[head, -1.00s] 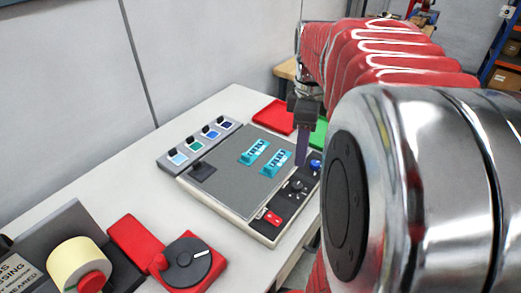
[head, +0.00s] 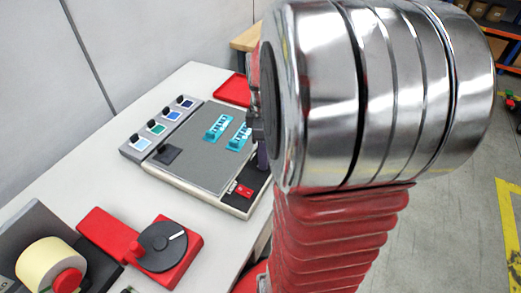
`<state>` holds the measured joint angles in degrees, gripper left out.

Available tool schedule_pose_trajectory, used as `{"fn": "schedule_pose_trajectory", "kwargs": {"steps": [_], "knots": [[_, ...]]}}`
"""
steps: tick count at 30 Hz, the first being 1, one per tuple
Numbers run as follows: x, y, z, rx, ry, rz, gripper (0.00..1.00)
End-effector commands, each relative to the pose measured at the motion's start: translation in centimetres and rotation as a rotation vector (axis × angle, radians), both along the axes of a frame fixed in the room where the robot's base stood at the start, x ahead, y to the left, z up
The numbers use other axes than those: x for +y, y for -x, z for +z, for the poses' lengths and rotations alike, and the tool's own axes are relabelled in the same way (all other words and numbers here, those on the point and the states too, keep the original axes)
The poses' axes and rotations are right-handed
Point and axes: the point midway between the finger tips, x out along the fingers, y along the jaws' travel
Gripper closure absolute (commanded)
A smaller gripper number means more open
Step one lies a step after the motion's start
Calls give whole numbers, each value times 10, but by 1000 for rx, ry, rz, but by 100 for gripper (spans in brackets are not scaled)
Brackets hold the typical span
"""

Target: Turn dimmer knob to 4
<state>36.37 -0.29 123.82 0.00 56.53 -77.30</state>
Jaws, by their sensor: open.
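My gripper (head: 262,157) is only partly in view at the right side of the grey-topped control panel (head: 195,145). My silver and red arm covers most of it. It counts as open, though the gap between its fingers is hidden. Its purple-grey fingertip points down at the panel's dark control strip (head: 252,178). A small dark knob on that strip, seen earlier beside a blue knob, is now hidden behind my gripper and arm. No dial numbers can be read. A separate black dial (head: 163,247) with a white pointer mark sits on a red base at the front.
Two teal blocks (head: 217,128) stand on the panel. A red tray (head: 234,90) lies behind. A yellow roll (head: 50,262) stands front left.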

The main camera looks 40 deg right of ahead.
Motion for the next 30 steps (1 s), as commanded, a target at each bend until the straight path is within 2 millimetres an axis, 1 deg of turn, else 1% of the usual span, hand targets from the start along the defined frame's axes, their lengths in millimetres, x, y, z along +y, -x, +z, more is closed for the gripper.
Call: {"fn": "schedule_pose_trajectory", "kwargs": {"steps": [8, 25, 26, 30], "knots": [[0, 0, -1, -1, 1, 0, 58], [0, 0, -1, 0, 0, -1, 98], [6, 0, 0, 0, 0, 2, 99], [1, 1, -1, 1, -3, -8, 100]]}}
